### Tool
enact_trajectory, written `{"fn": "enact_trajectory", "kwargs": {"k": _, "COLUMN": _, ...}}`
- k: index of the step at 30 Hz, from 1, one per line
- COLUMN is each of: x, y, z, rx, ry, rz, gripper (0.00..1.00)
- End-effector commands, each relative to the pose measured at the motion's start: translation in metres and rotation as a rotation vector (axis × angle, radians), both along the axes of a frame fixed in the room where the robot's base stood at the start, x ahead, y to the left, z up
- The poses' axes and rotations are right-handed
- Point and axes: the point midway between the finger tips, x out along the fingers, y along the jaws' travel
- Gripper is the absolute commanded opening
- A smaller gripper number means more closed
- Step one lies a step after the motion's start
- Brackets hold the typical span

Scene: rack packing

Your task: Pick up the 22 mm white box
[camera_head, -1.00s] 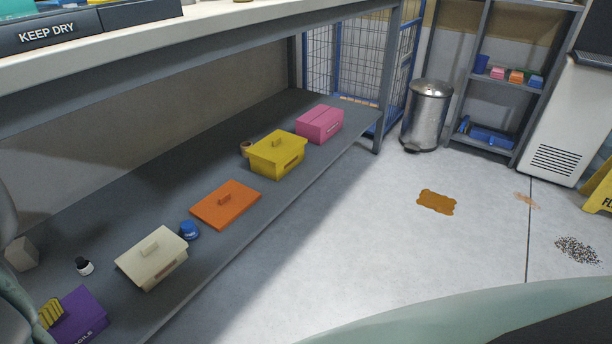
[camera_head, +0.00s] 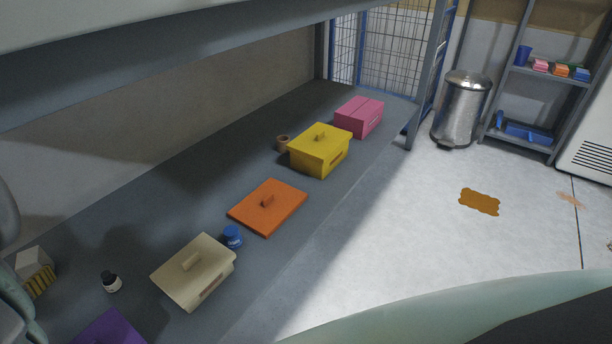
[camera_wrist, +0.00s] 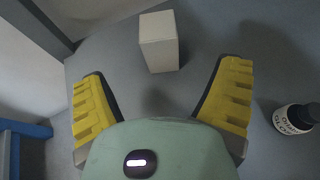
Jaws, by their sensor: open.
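The small white box (camera_wrist: 159,42) stands on the grey shelf in the wrist view, ahead of the fingertips and roughly centred between them. In the head view the white box (camera_head: 34,262) is at the far left, partly covered by my gripper. My gripper (camera_wrist: 163,74) is open and empty, its yellow fingers spread wider than the box. In the head view one yellow finger of my gripper (camera_head: 38,283) shows just in front of the box; the rest is hidden or out of frame. I cannot tell the exact gap to the box.
A dark bottle with a white label (camera_head: 111,281) stands right of the box; it also shows beside the right finger (camera_wrist: 294,118). A purple box (camera_head: 110,328), cream box (camera_head: 193,272), blue jar (camera_head: 233,237) and orange lid (camera_head: 268,206) lie farther along. The upper shelf (camera_head: 200,55) overhangs.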

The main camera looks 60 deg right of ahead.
Motion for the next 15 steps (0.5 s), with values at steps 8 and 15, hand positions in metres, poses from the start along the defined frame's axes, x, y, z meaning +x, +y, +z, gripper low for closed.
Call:
{"fn": "enact_trajectory", "kwargs": {"k": 8, "x": 0.031, "y": -0.015, "z": -0.019, "rx": 0.001, "ry": -0.002, "rz": -0.009, "gripper": 0.89}}
{"fn": "enact_trajectory", "kwargs": {"k": 15, "x": 0.042, "y": -0.019, "z": -0.019, "rx": 0.001, "ry": -0.002, "rz": -0.006, "gripper": 0.89}}
